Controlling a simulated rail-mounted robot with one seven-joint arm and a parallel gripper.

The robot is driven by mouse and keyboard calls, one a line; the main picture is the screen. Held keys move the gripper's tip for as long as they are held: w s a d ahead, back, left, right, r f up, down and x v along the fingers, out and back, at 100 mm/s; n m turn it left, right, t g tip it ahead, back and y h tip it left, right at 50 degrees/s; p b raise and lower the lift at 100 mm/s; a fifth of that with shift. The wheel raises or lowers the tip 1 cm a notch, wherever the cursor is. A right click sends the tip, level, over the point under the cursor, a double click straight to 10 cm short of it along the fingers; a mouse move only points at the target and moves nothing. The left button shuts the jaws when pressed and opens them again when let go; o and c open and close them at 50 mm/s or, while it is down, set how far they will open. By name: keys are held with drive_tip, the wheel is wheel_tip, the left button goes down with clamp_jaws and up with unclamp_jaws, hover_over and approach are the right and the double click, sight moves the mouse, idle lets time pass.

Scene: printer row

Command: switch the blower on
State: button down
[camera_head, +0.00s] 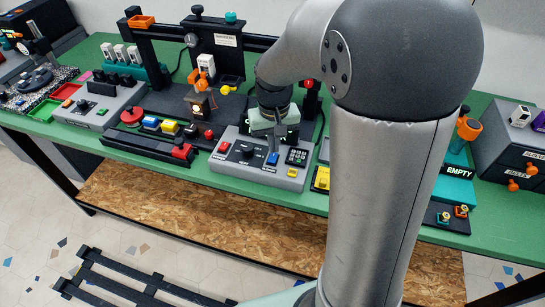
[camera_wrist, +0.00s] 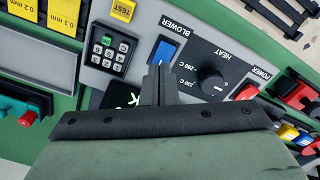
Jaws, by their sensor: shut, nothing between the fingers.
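The blower switch (camera_wrist: 164,50) is a blue rocker beside the label BLOWER on a grey control box (camera_head: 228,166). In the head view the blue rocker (camera_head: 273,159) shows just below my gripper (camera_head: 276,147). In the wrist view my gripper (camera_wrist: 159,68) is shut and empty, with its fingertips over the near end of the rocker. I cannot tell whether they touch it, and that end of the rocker is partly hidden. Which way the rocker is tilted is not clear. A dark display (camera_wrist: 125,98) with green characters is partly hidden by my fingers.
The same box carries a HEAT knob (camera_wrist: 211,81), a red POWER switch (camera_wrist: 246,92), a keypad (camera_wrist: 110,48) and a yellow TEST button (camera_wrist: 123,10). A printer frame (camera_head: 150,104) stands behind on the green bench (camera_head: 100,142). Yellow 0.2 mm and 0.1 mm labelled pieces (camera_wrist: 64,18) lie beside the box.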

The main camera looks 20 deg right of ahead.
sight(274, 155)
drive_tip(key=shift+f+b, duration=0.55)
drive_tip(key=shift+f, duration=0.25)
drive_tip(key=shift+r+p, duration=2.8)
drive_tip(key=shift+r, duration=0.8)
drive_tip(key=shift+s, duration=0.1)
drive_tip(key=s, duration=1.8)
drive_tip(key=shift+s+a+r+n+t, duration=0.2)
drive_tip(key=shift+r+n+t, duration=0.1)
drive_tip(key=shift+r+n, duration=0.15)
